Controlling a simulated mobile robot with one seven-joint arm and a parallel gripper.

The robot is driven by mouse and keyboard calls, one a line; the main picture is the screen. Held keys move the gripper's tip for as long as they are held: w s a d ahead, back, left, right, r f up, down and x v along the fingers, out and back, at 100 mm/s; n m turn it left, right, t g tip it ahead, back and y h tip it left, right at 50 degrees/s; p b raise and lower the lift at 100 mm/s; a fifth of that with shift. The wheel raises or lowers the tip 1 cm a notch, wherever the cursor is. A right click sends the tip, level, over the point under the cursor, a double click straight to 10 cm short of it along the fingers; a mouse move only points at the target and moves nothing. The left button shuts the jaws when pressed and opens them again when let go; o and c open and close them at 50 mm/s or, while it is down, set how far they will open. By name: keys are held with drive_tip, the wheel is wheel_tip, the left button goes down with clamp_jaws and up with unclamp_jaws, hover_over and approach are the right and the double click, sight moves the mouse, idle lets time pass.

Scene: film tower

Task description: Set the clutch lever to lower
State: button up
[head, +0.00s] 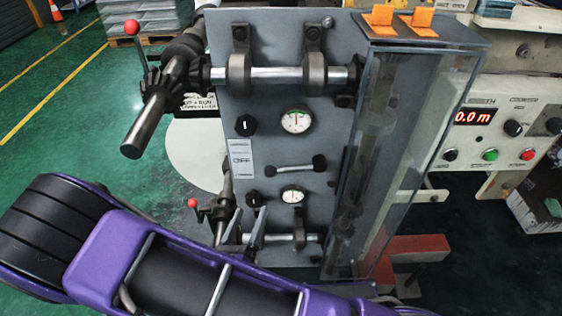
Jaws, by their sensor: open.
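The grey panel (271,148) of the film tower stands upright ahead of me. A short silver bar with black ends (292,168) lies nearly level between the upper gauge (296,121) and the lower gauge (292,194). A red-knobbed lever (132,27) stands at the upper left, and a smaller red-knobbed lever (193,203) is at the lower left. I cannot tell which of these is the clutch lever. Two grey fingers of my gripper (244,230) show apart and empty at the panel's lower left, right of the smaller lever. The gripper's body is hidden behind my purple arm.
A thick shaft (147,122) juts toward me at the upper left. A clear guard (405,150) covers the panel's right side, with orange clips (380,17) on top. A control box (505,128) stands at right. Green floor (60,140) is open at left.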

sight(270, 176)
drive_tip(key=w+d, duration=0.1)
drive_tip(key=w, duration=0.4)
drive_tip(key=w+d+n+y, duration=0.1)
drive_tip(key=w+d, duration=0.1)
drive_tip(key=w, duration=0.3)
drive_tip(key=w+d+f+n+b, duration=0.1)
drive_tip(key=w+d, duration=0.1)
drive_tip(key=w, duration=0.3)
drive_tip(key=shift+w+d, duration=0.2)
drive_tip(key=shift+w, duration=0.15)
clamp_jaws()
